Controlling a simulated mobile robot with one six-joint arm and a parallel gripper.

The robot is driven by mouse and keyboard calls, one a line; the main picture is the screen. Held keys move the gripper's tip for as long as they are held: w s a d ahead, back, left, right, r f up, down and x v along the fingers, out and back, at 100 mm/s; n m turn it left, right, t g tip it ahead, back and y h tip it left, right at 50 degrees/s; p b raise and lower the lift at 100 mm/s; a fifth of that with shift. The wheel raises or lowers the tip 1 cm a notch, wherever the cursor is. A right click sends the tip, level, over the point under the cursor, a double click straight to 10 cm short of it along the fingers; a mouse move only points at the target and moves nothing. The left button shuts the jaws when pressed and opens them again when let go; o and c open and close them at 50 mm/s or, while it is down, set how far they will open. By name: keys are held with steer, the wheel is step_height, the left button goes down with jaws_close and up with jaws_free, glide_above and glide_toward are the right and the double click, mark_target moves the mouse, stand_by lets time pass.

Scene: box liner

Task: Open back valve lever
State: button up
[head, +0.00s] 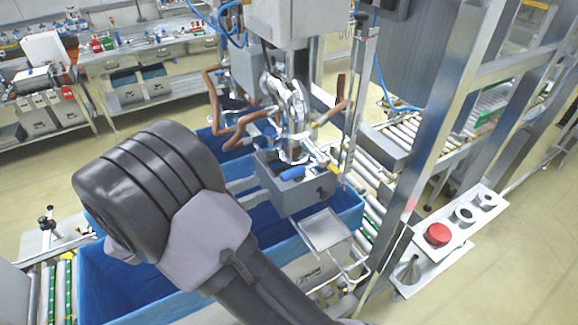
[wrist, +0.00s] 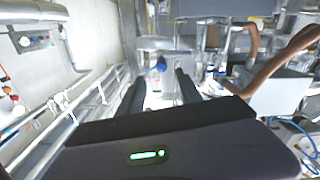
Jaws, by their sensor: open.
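The filling machine (head: 288,120) with steel pipes and valves stands in the middle of the head view. A blue valve lever (head: 292,174) is on its lower front, and a small yellow part (head: 335,168) sits to its right. I cannot tell for certain which lever is the back one. In the wrist view, my gripper (wrist: 158,88) is open with two dark fingers and nothing between them. A small blue handle (wrist: 158,64) on steel piping shows beyond the fingertips, apart from them. In the head view my arm hides the gripper.
Blue bins (head: 130,285) stand on a roller conveyor under the machine. Brown hoses (head: 240,130) hang at its left and also show in the wrist view (wrist: 265,68). A steel post (head: 430,120) and a panel with a red button (head: 438,234) are at the right.

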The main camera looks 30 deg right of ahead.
mark_target(291, 171)
steer(key=d, duration=0.3)
steer(key=d+p, duration=0.1)
steer(key=d, duration=0.5)
steer(key=shift+w+r, duration=0.1)
steer(key=shift+w, duration=0.15)
steer(key=shift+w+d, duration=0.15)
steer(key=shift+d, duration=0.15)
jaws_close()
stand_by(0.6)
